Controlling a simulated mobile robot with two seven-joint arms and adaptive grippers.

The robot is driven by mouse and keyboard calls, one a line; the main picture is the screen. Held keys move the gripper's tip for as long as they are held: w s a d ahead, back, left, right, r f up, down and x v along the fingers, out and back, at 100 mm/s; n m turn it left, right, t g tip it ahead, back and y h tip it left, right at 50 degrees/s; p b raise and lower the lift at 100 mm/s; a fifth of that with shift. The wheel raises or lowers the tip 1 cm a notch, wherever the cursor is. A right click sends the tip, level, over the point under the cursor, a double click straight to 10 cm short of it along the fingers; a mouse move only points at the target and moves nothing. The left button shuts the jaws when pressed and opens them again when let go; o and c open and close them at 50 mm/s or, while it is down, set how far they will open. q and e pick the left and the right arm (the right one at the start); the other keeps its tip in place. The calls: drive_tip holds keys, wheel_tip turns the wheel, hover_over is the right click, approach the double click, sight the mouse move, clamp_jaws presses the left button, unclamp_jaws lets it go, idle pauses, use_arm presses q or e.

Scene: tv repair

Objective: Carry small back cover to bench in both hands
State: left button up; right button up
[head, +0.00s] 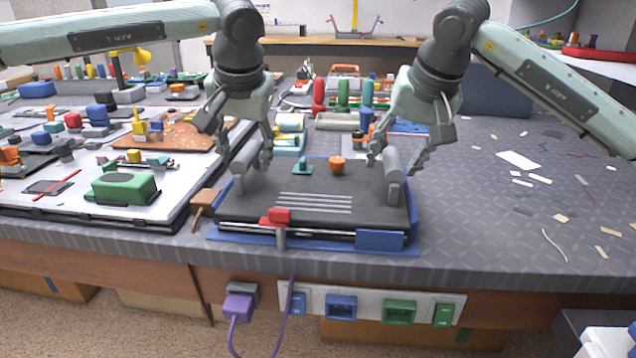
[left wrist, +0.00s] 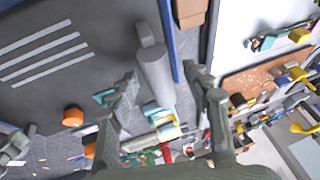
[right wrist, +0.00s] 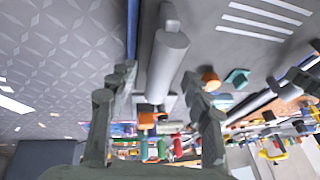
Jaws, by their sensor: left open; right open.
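The small back cover (head: 315,222) is a dark grey flat panel with white slots, lying on the bench (head: 480,260) at its front middle. It has a grey cylindrical handle at each side. My left gripper (head: 252,168) is open above the left handle (head: 244,157); in the left wrist view this handle (left wrist: 155,75) lies between the spread fingers. My right gripper (head: 398,165) is open at the right handle (head: 393,165); in the right wrist view that handle (right wrist: 165,65) stands between the fingers. Whether any finger touches a handle I cannot tell.
An orange knob (head: 337,165) and a teal part (head: 302,166) are on or just behind the cover. A red clip (head: 278,215) is at its front edge. A white panel with a green block (head: 122,188) lies left. The bench right is mostly clear, with small scraps.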

use_arm(q)
drive_tip(key=shift+x, duration=0.9)
use_arm(e)
drive_tip(key=shift+x, duration=0.9)
use_arm(q)
clamp_jaws()
use_arm(e)
clamp_jaws()
use_arm(q)
drive_tip(key=shift+r, duration=0.1)
use_arm(e)
drive_tip(key=shift+r, duration=0.1)
